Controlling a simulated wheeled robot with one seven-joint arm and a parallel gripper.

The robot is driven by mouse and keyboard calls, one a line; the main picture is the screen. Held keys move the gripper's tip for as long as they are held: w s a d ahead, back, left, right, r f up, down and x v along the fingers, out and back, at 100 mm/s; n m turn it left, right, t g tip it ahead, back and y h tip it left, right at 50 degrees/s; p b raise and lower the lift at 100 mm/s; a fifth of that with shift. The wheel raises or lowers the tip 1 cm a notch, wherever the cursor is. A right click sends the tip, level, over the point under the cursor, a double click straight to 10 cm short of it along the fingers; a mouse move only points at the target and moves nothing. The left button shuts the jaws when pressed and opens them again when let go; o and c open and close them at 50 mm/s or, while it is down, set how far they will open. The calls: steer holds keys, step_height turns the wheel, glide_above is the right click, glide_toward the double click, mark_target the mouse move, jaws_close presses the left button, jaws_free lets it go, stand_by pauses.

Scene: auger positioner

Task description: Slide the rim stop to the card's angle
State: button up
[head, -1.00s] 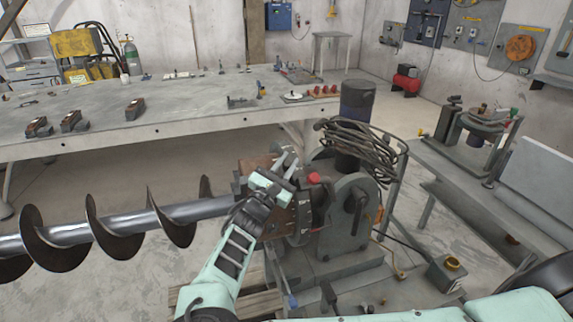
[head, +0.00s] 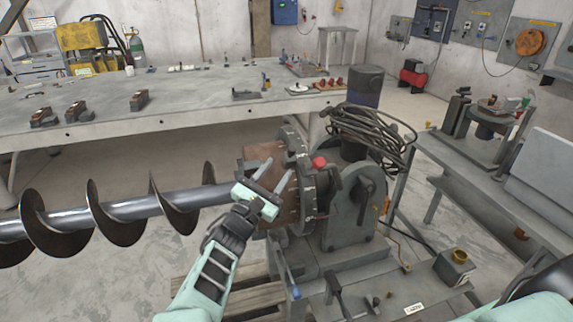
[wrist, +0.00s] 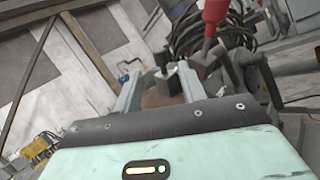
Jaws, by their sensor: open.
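The auger (head: 110,213) lies level, its right end at the positioner (head: 352,210). The positioner's round rim plate (head: 306,190) stands upright with small notches or bolts around its edge. A red knob (head: 319,162) sits at the rim's upper right; it also shows in the wrist view (wrist: 214,12). I cannot tell surely whether it belongs to the rim stop. My gripper (head: 273,172) is open and empty, in front of the brown plate left of the rim. No readable angle card shows.
A coiled black cable (head: 372,138) hangs on the positioner's back. A long grey workbench (head: 190,105) with small fixtures stands behind. A side bench (head: 475,190) stands right. A small box with a yellow top (head: 454,268) sits low at right.

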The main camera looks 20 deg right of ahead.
mark_target(290, 156)
steer(key=b+v, duration=0.2)
steer(key=v, duration=0.7)
steer(key=shift+b, duration=0.3)
steer(key=shift+r, duration=0.1)
steer(key=c, duration=0.4)
steer(key=d+m+b, duration=0.1)
steer(key=m, duration=0.1)
steer(key=w+d+f+m+g+b, duration=0.1)
steer(key=m+b, duration=0.1)
steer(key=shift+w+h, duration=0.2)
steer(key=shift+h, duration=0.1)
jaws_close()
steer(key=shift+w+d+r+m+t+b, duration=0.2)
steer(key=shift+w+d+r+m+b, duration=0.3)
steer(key=shift+w+d+r+m, duration=1.4)
steer(key=shift+w+d+r+m+t+b, duration=0.2)
steer(key=shift+w+d+r+m+b, duration=0.3)
steer(key=shift+w+m, duration=1.6)
steer(key=shift+w+d+r+m+t+b, duration=0.2)
steer(key=shift+w+d+r+m+b, duration=0.6)
steer(key=shift+m, duration=2.3)
